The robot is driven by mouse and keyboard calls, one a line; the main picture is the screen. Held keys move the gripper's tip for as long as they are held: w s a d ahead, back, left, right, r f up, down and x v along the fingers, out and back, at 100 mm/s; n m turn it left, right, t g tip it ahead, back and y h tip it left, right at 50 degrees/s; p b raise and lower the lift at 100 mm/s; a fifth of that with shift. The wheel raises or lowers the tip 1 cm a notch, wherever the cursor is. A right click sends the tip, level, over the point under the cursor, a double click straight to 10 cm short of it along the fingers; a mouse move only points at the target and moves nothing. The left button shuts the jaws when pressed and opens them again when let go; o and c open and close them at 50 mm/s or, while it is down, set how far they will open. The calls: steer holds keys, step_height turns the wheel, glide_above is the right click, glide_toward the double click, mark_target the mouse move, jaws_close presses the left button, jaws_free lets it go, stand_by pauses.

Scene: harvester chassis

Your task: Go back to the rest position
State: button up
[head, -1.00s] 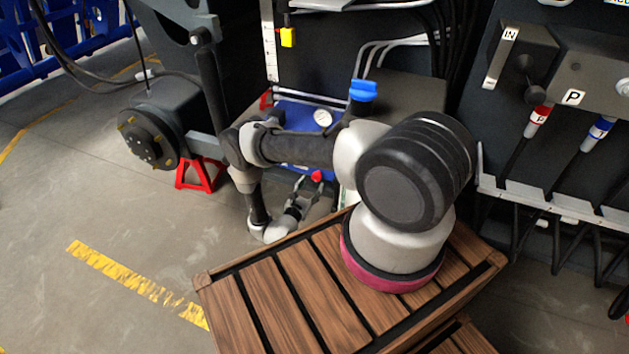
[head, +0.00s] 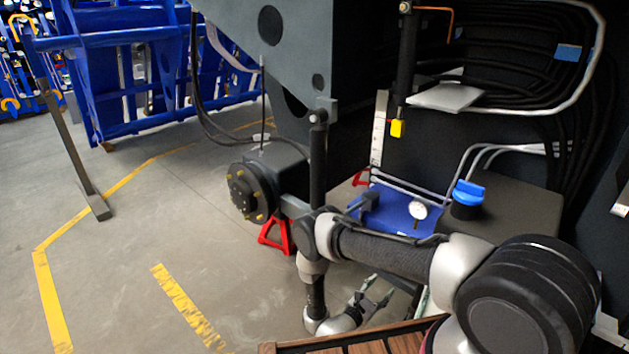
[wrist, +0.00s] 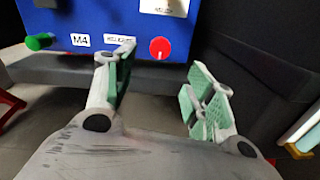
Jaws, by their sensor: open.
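My gripper (head: 376,291) hangs low in front of the machine in the head view, below my bent arm. In the wrist view my gripper (wrist: 162,72) has its two green-padded fingers spread apart with nothing between them. Beyond the fingertips is a blue box (wrist: 110,18) with an M4 label, a red knob (wrist: 159,48) and a green knob (wrist: 39,42). The fingers look apart from the box. In the head view the blue box (head: 395,208) is partly hidden by my arm.
A dark wheel hub (head: 250,192) and a red jack stand (head: 275,235) are left of my arm. A blue cap (head: 468,193) and white gauge (head: 418,210) are behind it. Blue racks (head: 150,75) stand at the far left. The floor with yellow lines (head: 185,305) is open.

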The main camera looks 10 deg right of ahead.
step_height(320, 180, down, 10)
steer(key=s+a+m+g+y, duration=0.1)
steer(key=s+m+g+y, duration=0.1)
steer(key=m+y, duration=0.35)
steer(key=a+m+g+y, duration=0.55)
steer(key=a+m, duration=0.25)
steer(key=a, duration=0.2)
steer(key=s+a+r+m+g+y, duration=0.1)
steer(key=a+r+m+g+y, duration=0.15)
steer(key=r, duration=1.05)
steer(key=a+r+m+g+y, duration=0.2)
steer(key=a+r+m, duration=0.1)
steer(key=r, duration=0.9)
steer(key=s+d+r+m+t, duration=0.1)
steer(key=s+d+r, duration=0.5)
steer(key=r, duration=0.9)
steer(key=s+d+r+m+t, duration=0.1)
steer(key=s+d+r+t, duration=0.2)
steer(key=r, duration=1.2)
steer(key=s+d+r+m+t, duration=0.1)
steer(key=s+d+r+m, duration=0.1)
steer(key=s+d+r, duration=0.7)
steer(key=s+r+h, duration=0.1)
steer(key=s+r, duration=0.2)
steer(key=r, duration=0.4)
steer(key=shift+d+t, duration=0.3)
steer(key=shift+t, duration=0.1)
